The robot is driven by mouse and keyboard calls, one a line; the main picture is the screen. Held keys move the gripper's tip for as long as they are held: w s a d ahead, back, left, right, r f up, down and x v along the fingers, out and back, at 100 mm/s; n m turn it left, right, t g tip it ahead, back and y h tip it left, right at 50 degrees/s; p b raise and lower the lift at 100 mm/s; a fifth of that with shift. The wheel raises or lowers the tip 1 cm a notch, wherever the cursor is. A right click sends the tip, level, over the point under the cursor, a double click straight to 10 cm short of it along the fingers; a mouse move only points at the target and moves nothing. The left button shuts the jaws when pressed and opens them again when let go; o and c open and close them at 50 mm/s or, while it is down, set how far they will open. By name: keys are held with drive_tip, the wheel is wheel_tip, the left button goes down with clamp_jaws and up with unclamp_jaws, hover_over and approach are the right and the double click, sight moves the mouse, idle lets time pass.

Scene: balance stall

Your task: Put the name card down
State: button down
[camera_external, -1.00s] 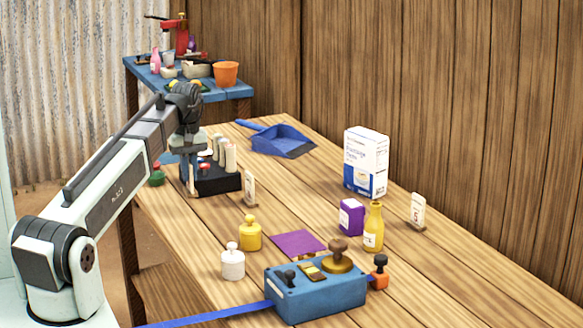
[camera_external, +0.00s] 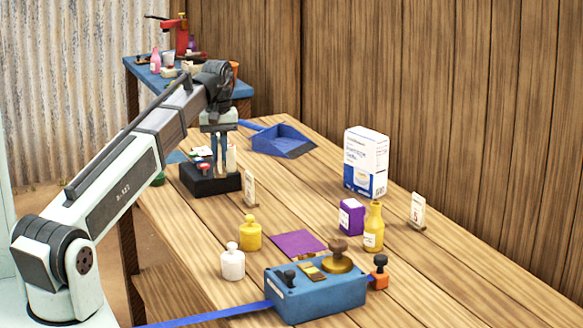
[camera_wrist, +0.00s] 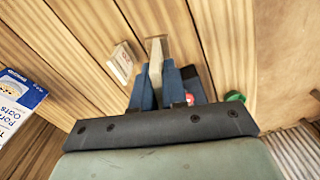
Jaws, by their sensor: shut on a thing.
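My gripper (camera_external: 219,170) is shut and stands over the black box (camera_external: 210,187) at the left of the table in the external view. In the wrist view my blue fingers (camera_wrist: 157,84) are closed on a thin cream card (camera_wrist: 156,66) with a wooden foot, seen nearly edge-on. I take it to be the name card; its face does not show. In the external view I cannot make it out apart from the fingers and the box's contents. Another small card stands upright just right of the black box (camera_external: 249,188), also in the wrist view (camera_wrist: 123,63).
A third card (camera_external: 417,212) stands at the right near a yellow bottle (camera_external: 373,228), purple box (camera_external: 351,217) and oats carton (camera_external: 366,165). The table's middle is clear.

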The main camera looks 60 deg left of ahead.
drive_tip(key=w+d+m, duration=0.6)
drive_tip(key=w+d, duration=0.8)
drive_tip(key=w, duration=0.3)
drive_tip(key=w+d+m, duration=0.5)
drive_tip(key=w+d, duration=0.9)
drive_tip(key=w, duration=0.2)
drive_tip(key=w+d+f+m, duration=0.15)
drive_tip(key=w+d, duration=0.25)
drive_tip(key=d, duration=0.4)
drive_tip(key=w+d+m, duration=0.2)
drive_tip(key=w+d, duration=0.2)
drive_tip(key=d, duration=0.4)
drive_tip(key=f, duration=0.8)
drive_tip(key=shift+s+a+f, duration=0.25)
drive_tip(key=shift+f, duration=0.05)
drive_tip(key=shift+f, duration=0.1)
drive_tip(key=c, duration=1.2)
unclamp_jaws()
drive_tip(key=shift+o, duration=0.2)
wheel_tip(320, 180, up, 12)
